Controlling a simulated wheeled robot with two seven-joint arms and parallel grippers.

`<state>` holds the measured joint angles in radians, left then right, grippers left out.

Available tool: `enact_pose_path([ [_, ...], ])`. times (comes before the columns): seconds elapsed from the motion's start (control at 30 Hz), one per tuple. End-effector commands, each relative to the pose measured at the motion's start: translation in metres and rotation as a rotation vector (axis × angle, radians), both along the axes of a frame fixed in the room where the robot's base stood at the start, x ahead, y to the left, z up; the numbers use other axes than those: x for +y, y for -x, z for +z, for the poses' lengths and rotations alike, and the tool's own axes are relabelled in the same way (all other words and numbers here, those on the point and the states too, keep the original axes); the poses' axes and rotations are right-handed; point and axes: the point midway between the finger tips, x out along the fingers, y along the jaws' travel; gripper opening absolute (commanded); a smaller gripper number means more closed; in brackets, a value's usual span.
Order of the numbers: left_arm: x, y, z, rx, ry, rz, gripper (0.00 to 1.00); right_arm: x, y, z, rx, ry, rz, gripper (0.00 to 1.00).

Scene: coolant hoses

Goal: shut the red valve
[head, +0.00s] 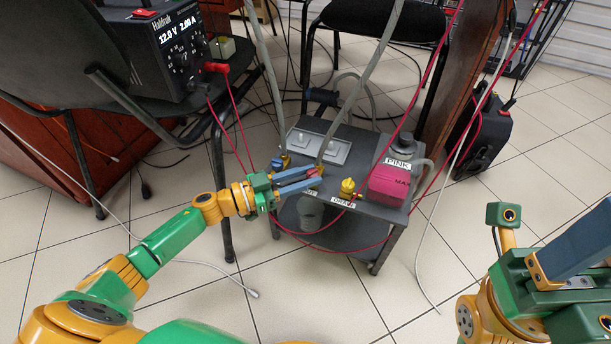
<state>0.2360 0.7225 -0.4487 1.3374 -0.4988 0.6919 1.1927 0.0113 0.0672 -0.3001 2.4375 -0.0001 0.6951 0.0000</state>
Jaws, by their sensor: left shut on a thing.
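The red valve (317,170) is a small red handle on top of the low grey stand (365,221), behind the label at its front edge. My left gripper (315,177) reaches in from the left with its blue-grey fingers at the red handle and is shut on it. The fingers hide part of the handle, so its exact angle cannot be told. My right gripper (580,240) is at the right edge, away from the stand, partly cut off by the frame.
A blue-handled valve (278,162) stands left of the red one, and a yellow valve (347,188) stands to its right by another label. A pink container (390,183) sits on the stand's right side. Hoses and red cables hang around the stand. A power supply (165,45) rests on a chair.

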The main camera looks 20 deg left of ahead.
Motion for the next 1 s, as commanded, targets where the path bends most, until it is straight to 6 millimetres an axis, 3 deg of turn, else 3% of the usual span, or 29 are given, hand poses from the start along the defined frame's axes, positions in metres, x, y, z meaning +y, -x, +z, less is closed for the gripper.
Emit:
enact_pose_path([
  [0.03, 0.0, 0.0, 0.0, 0.0, 0.0, 0.002, 0.0, 0.0, 0.0, 0.0, 0.001, 0.0, 0.0, 0.5],
  [0.07, 0.0, 0.0, 0.0, 0.0, 0.0, 0.002, 0.41, 0.0, -0.001, 0.0, 0.002, 0.0, 0.0, 0.5],
  [0.13, 0.0, 0.0, 0.0, 0.0, 0.0, 0.002, 0.59, 0.0, -0.001, -0.001, 0.004, 0.0, 0.0, 0.5],
  [0.17, 0.0, 0.0, 0.0, 0.0, 0.0, 0.002, 0.62, 0.0, -0.001, -0.001, 0.005, 0.001, 0.0, 0.5],
  [0.47, 0.003, 0.002, 0.001, 0.001, 0.0, 0.001, 0.62, 0.0, -0.002, 0.001, 0.008, -0.001, 0.0, 0.5],
  [0.73, 0.042, 0.038, 0.002, 0.005, -0.001, 0.003, 0.62, 0.0, -0.008, -0.001, 0.098, 0.004, -0.003, 0.5],
  [1.0, 0.053, 0.048, 0.0, -0.001, -0.001, 0.001, 0.62, 0.001, -0.01, -0.002, 0.114, 0.012, -0.006, 0.5],
])
